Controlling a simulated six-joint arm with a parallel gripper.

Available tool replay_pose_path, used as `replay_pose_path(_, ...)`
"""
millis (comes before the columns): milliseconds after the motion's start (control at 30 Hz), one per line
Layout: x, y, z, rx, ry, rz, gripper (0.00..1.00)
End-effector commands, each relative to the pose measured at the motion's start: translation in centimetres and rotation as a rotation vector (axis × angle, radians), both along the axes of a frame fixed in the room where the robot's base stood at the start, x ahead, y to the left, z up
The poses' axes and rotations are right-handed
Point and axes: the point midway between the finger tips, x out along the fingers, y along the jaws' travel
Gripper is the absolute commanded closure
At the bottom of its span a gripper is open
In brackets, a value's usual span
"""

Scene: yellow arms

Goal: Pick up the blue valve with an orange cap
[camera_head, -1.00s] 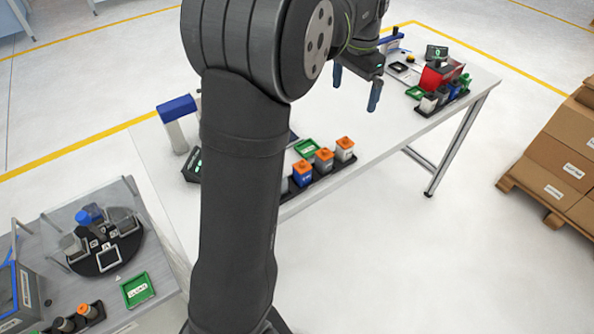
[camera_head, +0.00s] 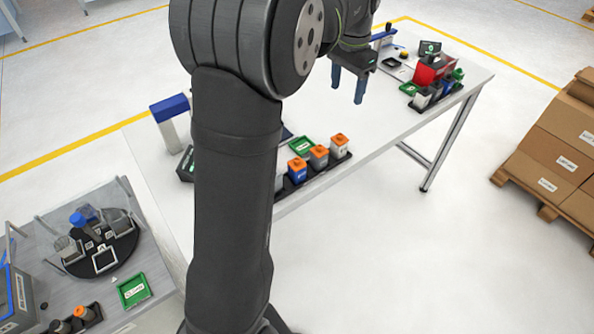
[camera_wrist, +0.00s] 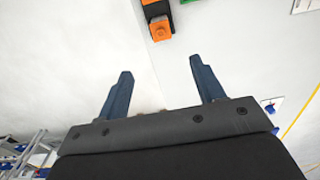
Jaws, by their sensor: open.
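The blue valve with an orange cap (camera_head: 297,171) stands upright in a black tray (camera_head: 336,164) at the table's near edge. Two pale valves with orange caps (camera_head: 319,157) (camera_head: 340,143) stand to its right in the same row. My gripper (camera_head: 347,89) is open and empty, above the table, higher in the picture than the row. In the wrist view its two fingers (camera_wrist: 162,68) are spread apart, and an orange cap (camera_wrist: 159,29) shows beyond them at the top edge. I cannot tell which valve that cap belongs to. My arm hides the tray's left end.
A green tray (camera_head: 301,146) lies just behind the row. A red box (camera_head: 429,69) and another tray of valves (camera_head: 438,95) stand at the table's far right. The white tabletop (camera_head: 380,115) between the two groups is clear.

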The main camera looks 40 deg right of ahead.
Motion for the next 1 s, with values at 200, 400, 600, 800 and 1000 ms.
replay_pose_path(200,0.9,6.1,-0.4,0.0,0.0,0.007,0.38)
replay_pose_path(400,0.7,12.7,-1.5,0.0,0.0,0.005,0.38)
replay_pose_path(600,0.5,14.7,-3.0,0.002,0.002,0.001,0.38)
replay_pose_path(800,0.4,14.7,-7.1,0.005,0.004,0.0,0.38)
replay_pose_path(1000,0.4,14.6,-11.3,0.004,0.003,0.001,0.38)
